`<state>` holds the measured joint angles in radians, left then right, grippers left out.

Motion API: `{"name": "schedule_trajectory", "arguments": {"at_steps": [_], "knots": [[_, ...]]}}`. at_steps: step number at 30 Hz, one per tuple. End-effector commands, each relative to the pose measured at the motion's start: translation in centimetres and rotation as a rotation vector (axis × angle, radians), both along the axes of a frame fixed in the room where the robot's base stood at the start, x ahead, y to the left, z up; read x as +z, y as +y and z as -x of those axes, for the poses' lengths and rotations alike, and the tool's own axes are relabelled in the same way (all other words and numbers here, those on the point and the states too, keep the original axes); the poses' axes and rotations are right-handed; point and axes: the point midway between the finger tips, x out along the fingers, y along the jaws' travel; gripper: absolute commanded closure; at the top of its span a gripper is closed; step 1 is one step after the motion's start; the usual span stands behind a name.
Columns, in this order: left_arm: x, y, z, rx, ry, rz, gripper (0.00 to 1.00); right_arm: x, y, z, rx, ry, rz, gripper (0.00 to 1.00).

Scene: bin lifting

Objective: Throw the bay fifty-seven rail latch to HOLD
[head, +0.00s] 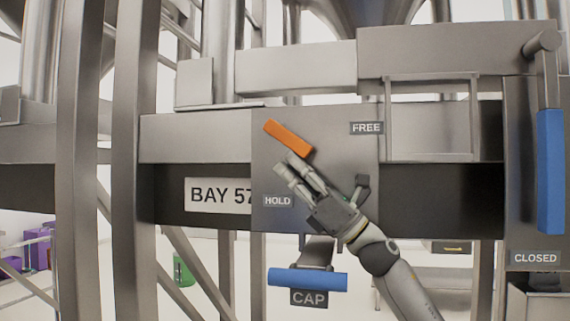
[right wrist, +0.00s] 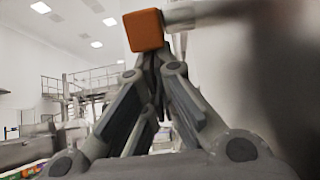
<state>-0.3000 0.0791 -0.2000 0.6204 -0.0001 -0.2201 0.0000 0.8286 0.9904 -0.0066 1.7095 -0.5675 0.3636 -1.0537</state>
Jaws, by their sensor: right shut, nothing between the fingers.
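The bay fifty-seven rail latch shows its orange handle (head: 288,141) on a grey plate. The handle slants from upper left to lower right, between the FREE label (head: 367,128) at upper right and the HOLD label (head: 277,201) at lower left. My right gripper (head: 287,166) comes from the lower right, its fingers just below the handle in the picture. In the right wrist view the fingers (right wrist: 152,62) are shut and empty, with the square end of the orange handle (right wrist: 144,31) at their tips. I cannot tell whether they touch. My left gripper is out of view.
The BAY 57 sign (head: 217,195) is partly hidden by the plate. A blue bar (head: 307,279) hangs below with a CAP label (head: 309,298). A blue upright handle (head: 550,170) stands at right above a CLOSED label (head: 535,258). Steel posts (head: 133,160) stand at left.

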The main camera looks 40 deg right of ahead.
Motion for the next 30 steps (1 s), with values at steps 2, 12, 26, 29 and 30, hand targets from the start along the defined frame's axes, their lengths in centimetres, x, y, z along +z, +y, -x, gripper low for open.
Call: {"name": "schedule_trajectory", "arguments": {"at_steps": [2,12,26,29,30], "knots": [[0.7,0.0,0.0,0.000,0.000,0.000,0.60,0.6,-0.4,0.4,-0.008,0.042,0.043,1.00],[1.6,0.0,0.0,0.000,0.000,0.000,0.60,1.7,-1.4,1.7,0.001,0.131,0.113,1.00],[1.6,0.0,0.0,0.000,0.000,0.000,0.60,3.2,-2.3,2.7,0.001,0.130,0.111,1.00],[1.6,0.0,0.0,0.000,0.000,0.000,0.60,3.4,-2.3,2.8,0.000,0.129,0.112,1.00],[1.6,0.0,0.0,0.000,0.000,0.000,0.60,3.4,-2.3,2.8,0.000,0.128,0.111,1.00]]}}
